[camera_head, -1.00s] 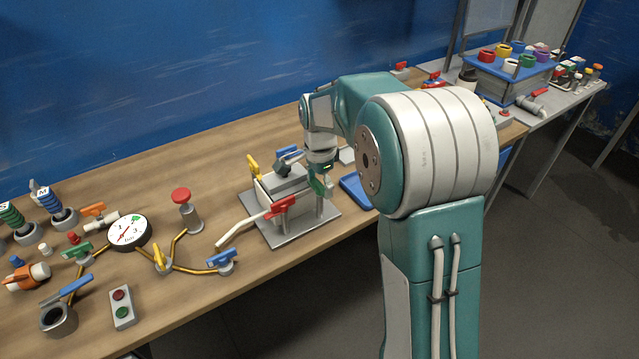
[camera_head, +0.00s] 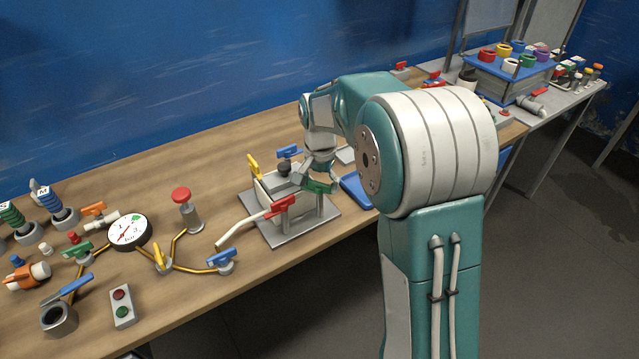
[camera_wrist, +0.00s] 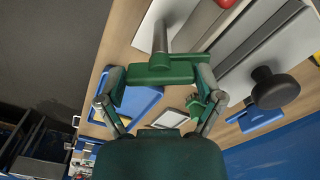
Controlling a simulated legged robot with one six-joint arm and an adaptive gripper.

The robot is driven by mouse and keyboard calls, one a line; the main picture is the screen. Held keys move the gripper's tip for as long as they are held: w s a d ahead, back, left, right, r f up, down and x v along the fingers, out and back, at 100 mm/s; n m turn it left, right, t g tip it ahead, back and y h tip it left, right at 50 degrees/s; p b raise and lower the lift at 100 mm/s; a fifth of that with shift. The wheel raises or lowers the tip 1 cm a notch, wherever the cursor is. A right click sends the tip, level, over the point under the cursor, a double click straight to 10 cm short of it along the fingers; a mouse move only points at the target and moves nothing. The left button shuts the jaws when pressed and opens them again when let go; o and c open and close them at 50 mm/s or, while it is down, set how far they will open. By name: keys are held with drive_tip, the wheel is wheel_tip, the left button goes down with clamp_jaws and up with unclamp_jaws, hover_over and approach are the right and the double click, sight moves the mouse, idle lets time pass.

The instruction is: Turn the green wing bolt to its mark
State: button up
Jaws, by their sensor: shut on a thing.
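The green wing bolt (camera_head: 317,187) is at the right side of the clamp device on the bench. In the wrist view its green wing (camera_wrist: 160,74) lies crosswise between my fingertips, with a grey post (camera_wrist: 160,38) at its far side. My gripper (camera_wrist: 161,78) is shut on the wing, with one finger at each end; in the head view my gripper (camera_head: 318,172) comes down from above it. I cannot make out the mark in either view.
The grey clamp device (camera_head: 290,230) carries red (camera_head: 281,206), yellow (camera_head: 253,166) and blue (camera_head: 288,151) handles. A black knob (camera_wrist: 274,88) is close by. A blue tray (camera_head: 355,190) lies right of the device. Gauge (camera_head: 129,232) and valves stand left.

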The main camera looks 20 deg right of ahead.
sight(319, 183)
drive_tip(key=n, duration=0.5)
drive_tip(key=shift+n, duration=0.3)
drive_tip(key=n, duration=0.5)
drive_tip(key=shift+w, duration=0.1)
drive_tip(key=shift+n, duration=0.4)
drive_tip(key=o, duration=0.9)
drive_tip(key=shift+c, duration=0.2)
drive_tip(key=shift+a, duration=0.1)
wheel_tip(319, 183, up, 12)
